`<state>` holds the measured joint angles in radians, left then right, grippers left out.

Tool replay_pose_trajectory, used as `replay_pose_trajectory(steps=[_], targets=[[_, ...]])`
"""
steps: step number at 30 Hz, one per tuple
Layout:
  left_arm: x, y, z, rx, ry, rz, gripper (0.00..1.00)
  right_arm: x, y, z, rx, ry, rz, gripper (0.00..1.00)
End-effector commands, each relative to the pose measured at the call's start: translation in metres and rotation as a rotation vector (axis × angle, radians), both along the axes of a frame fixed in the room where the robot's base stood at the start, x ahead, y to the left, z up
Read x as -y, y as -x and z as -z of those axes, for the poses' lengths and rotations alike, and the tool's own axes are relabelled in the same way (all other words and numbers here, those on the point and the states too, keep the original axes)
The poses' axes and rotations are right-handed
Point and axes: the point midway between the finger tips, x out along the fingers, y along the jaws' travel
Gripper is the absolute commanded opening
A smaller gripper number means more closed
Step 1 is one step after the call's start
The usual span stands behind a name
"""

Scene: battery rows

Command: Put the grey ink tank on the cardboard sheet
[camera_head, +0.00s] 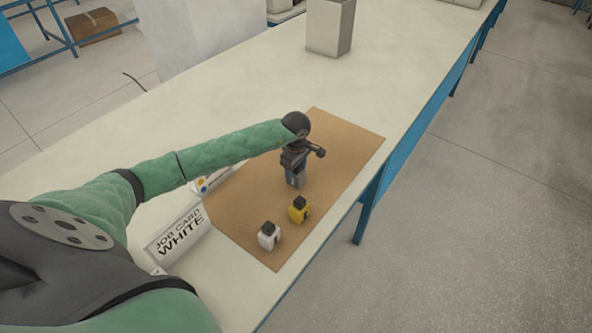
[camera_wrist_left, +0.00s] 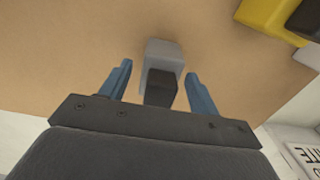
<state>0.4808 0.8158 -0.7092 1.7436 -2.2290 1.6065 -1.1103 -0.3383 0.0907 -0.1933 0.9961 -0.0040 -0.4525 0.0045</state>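The grey ink tank (camera_head: 299,181), with a black cap, appears to stand on the brown cardboard sheet (camera_head: 345,150). My left gripper (camera_head: 294,172) is directly above it and partly hides it in the head view. In the left wrist view the grey tank (camera_wrist_left: 164,53) and its black cap lie between the two blue fingers (camera_wrist_left: 158,90). The fingers are apart, with a gap on each side of the tank, so the gripper is open. My right gripper is not in view.
A yellow ink tank (camera_head: 299,209) and a white ink tank (camera_head: 268,236) stand on the near part of the sheet. A grey box (camera_head: 329,27) is farther back on the table (camera_head: 400,55).

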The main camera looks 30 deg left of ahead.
Motion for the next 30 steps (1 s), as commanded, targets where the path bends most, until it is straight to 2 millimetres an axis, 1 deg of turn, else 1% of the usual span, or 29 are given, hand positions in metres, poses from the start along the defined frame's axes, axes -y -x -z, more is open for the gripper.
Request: replay_pose_trajectory(steps=[9, 12, 13, 15, 16, 18, 20, 26, 30], targets=[[0.000, 0.000, -0.001, 0.000, 0.000, 0.000, 0.61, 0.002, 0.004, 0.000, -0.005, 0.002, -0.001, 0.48], [0.000, 0.000, -0.004, 0.000, 0.001, 0.000, 0.61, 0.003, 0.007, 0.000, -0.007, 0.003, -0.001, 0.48], [0.000, 0.000, -0.004, 0.001, 0.000, 0.000, 0.61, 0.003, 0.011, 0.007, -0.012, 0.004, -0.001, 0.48], [0.000, -0.001, -0.008, 0.001, 0.000, 0.001, 0.61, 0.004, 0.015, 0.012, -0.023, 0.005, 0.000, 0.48], [0.000, -0.001, -0.011, 0.001, 0.000, 0.000, 0.61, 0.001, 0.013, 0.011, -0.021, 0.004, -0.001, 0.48], [0.000, -0.001, -0.019, 0.003, 0.000, 0.000, 0.61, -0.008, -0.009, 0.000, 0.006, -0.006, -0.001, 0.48], [0.000, -0.001, -0.027, 0.002, -0.001, 0.001, 0.61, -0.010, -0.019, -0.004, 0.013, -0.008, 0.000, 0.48], [0.000, 0.000, -0.050, 0.002, 0.000, 0.000, 0.61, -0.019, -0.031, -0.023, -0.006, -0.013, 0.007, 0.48], [0.000, -0.001, -0.068, 0.002, -0.001, 0.001, 0.61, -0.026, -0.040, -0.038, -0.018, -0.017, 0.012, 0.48]])
